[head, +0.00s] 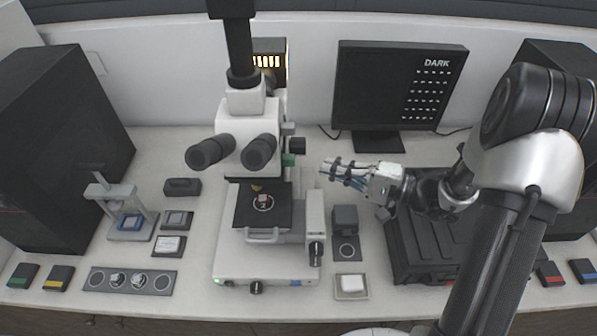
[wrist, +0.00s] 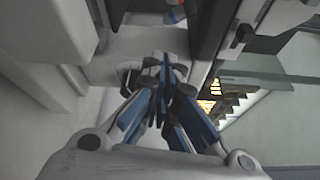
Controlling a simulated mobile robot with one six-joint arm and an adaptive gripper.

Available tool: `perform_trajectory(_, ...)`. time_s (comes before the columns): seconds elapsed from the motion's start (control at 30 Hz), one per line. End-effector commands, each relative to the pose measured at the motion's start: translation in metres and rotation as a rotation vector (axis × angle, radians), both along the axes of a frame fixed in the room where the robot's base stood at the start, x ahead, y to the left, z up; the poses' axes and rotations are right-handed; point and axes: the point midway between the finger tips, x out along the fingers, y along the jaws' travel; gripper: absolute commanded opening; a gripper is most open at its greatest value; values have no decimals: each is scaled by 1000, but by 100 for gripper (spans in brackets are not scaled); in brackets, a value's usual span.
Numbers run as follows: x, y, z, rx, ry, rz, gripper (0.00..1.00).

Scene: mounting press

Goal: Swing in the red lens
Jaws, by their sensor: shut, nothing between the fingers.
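The white microscope (head: 245,130) stands at the centre of the bench, its eyepieces facing the front. Under its head a small gold-coloured objective (head: 257,186) points down at the black stage (head: 264,214). A red-banded part (wrist: 176,14), perhaps the red lens, shows at the top edge of the wrist view; I cannot tell for sure. No red lens can be made out in the head view. My gripper (head: 326,172) is shut and empty, apart from the microscope on its right side and pointing left. Its closed fingers (wrist: 163,80) fill the middle of the wrist view.
A pinkish sample (head: 264,202) lies on the stage. A monitor reading DARK (head: 385,90) stands behind my gripper. A black case (head: 425,250) lies below my arm. A small press stand (head: 128,215) is at left.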

Motion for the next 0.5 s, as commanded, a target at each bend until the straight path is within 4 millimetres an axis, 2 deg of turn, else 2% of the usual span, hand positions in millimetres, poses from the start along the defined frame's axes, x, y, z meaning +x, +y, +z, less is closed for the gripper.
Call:
perform_trajectory(0.17, 7, 14, -1, -3, -17, 2, 0)
perform_trajectory(0.5, 36, 79, -4, -4, -16, 6, 0)
